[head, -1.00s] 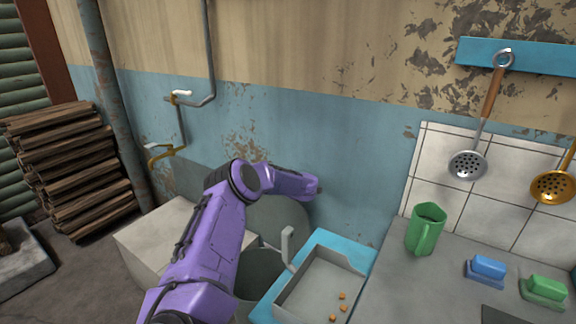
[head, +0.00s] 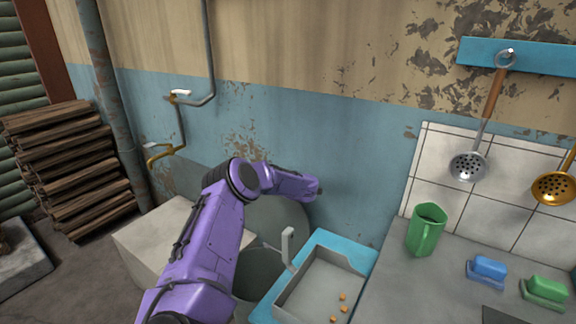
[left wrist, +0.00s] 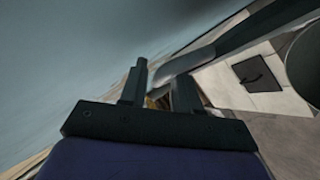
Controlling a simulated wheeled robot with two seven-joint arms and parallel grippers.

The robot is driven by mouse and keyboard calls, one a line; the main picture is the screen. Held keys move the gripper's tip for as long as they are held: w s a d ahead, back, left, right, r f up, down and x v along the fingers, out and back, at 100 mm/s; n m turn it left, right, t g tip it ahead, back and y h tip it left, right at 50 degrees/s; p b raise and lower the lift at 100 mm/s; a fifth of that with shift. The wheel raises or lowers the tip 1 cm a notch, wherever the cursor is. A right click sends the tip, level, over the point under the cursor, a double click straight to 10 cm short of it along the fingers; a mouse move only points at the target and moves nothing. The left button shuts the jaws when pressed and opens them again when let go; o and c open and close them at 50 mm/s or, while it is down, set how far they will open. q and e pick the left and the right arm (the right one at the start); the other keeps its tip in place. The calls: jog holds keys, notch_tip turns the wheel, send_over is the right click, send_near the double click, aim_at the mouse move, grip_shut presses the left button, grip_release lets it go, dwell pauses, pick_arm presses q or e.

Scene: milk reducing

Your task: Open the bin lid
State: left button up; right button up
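The grey round bin (head: 258,272) stands between a pale block and the blue-edged sink. Its dark opening shows beside my arm. A large grey disc, which looks like the bin lid (head: 292,222), stands raised behind the opening, close to the wall, partly hidden by my purple left arm. That arm reaches over the bin; its fingers are not clear in the head view. In the left wrist view my left gripper (left wrist: 160,78) has its two fingers apart, with nothing clearly held. A grey curved bar (left wrist: 188,64) passes just beyond the fingertips. My right gripper is not in view.
The sink (head: 326,286) with several small orange bits and an upright grey tap (head: 288,244) is right of the bin. A pale block (head: 150,240) is at left. A green jug (head: 426,230) stands on the counter. Pipes and a brass tap (head: 160,152) are on the wall.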

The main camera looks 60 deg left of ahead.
pick_arm(q)
jog(key=v, duration=1)
jog(key=shift+p, duration=0.45)
jog(key=shift+w, duration=0.15)
